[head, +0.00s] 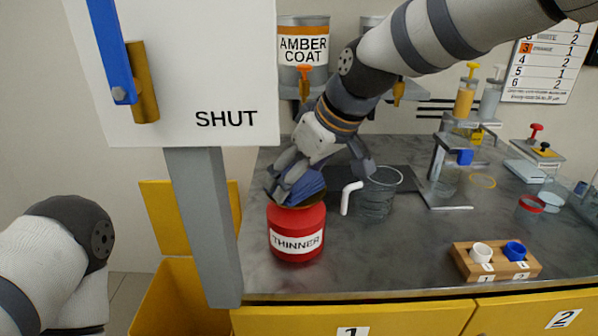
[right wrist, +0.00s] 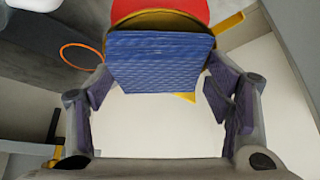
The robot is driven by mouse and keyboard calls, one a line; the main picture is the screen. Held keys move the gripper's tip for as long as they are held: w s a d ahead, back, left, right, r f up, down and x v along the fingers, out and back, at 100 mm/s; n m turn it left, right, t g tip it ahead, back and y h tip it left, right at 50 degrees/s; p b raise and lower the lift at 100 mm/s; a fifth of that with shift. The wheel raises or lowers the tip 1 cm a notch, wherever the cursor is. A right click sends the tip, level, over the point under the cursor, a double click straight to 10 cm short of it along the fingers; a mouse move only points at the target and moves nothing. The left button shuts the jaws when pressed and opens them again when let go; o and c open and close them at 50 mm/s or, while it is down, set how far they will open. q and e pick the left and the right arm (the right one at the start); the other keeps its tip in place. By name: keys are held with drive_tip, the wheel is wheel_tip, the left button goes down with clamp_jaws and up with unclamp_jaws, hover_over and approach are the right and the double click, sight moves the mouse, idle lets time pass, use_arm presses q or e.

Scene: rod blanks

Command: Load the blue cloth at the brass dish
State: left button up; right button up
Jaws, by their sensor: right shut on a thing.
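The blue cloth (head: 306,188) is held in my right gripper (head: 298,180), just over the top of the red can (head: 296,232) labelled THINNER. In the right wrist view the cloth (right wrist: 160,62) is a flat, textured blue piece between the two fingers of my right gripper (right wrist: 160,88). A brass-coloured rim of the dish (right wrist: 122,24) on the red can shows behind the cloth's far edge. The cloth hides most of the dish. I cannot tell whether the cloth touches it. My left gripper is out of view; only part of my left arm shows.
A post with a white SHUT sign (head: 190,75) stands left of the can. A glass jar (head: 378,200) and a white bent tube (head: 348,196) stand just right of it. A wooden block with cups (head: 497,265) is at front right. Clear counter lies between.

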drive_tip(key=shift+f, duration=0.4)
idle(0.6)
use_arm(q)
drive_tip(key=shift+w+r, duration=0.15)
use_arm(e)
drive_tip(key=shift+f, duration=0.1)
idle(0.7)
drive_tip(key=shift+r+p, duration=0.75)
drive_tip(key=shift+r, duration=2.85)
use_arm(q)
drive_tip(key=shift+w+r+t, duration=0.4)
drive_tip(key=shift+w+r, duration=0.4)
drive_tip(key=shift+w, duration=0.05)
